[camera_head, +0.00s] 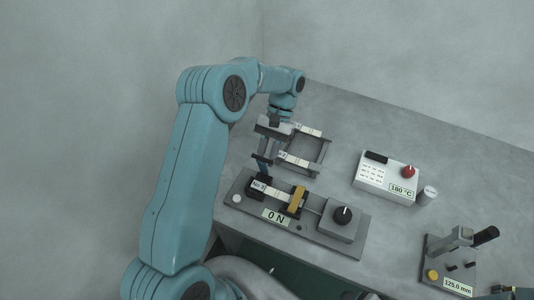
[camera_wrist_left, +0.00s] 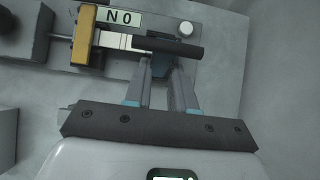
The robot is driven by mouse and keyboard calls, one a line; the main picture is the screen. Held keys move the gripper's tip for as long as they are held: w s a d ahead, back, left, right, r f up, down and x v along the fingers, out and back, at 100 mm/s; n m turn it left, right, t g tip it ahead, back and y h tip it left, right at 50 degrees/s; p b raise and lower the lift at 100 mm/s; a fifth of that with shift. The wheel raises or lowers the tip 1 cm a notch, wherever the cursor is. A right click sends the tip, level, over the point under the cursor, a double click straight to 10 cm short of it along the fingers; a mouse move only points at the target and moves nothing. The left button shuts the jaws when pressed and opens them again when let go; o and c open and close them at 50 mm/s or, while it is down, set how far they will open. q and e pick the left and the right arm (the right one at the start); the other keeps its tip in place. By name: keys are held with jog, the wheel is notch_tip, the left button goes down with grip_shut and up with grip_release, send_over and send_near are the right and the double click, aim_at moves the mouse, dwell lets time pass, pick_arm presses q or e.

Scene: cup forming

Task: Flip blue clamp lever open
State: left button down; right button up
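My left gripper (camera_head: 263,160) points down at the left end of the grey test fixture (camera_head: 233,192), beside the black clamp block (camera_head: 257,187) with a white label. In the left wrist view the two fingers of my left gripper (camera_wrist_left: 162,62) stand apart with a gap between them. No clearly blue lever can be told from the gripper's own blue parts. A pale strip (camera_head: 275,193) runs from the black block to a yellow clamp (camera_head: 297,199).
A grey rack (camera_head: 318,158) with labelled strips stands behind. A white 180 °C box (camera_head: 372,180) with a red knob is to the right. A lever gauge (camera_head: 440,262) stands at far right.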

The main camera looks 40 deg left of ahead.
pick_arm(q)
jog(key=c, duration=1)
grip_release()
jog(key=shift+w+f, duration=0.1)
jog(key=shift+f, duration=0.25)
jog(key=shift+o, duration=0.4)
jog(key=shift+w+a, duration=0.1)
jog(key=shift+w, duration=0.15)
jog(key=p+v, duration=0.8)
jog(key=v, duration=0.3)
jog(key=shift+w+r, duration=0.25)
jog(key=shift+r, duration=0.1)
jog(key=shift+s, duration=0.1)
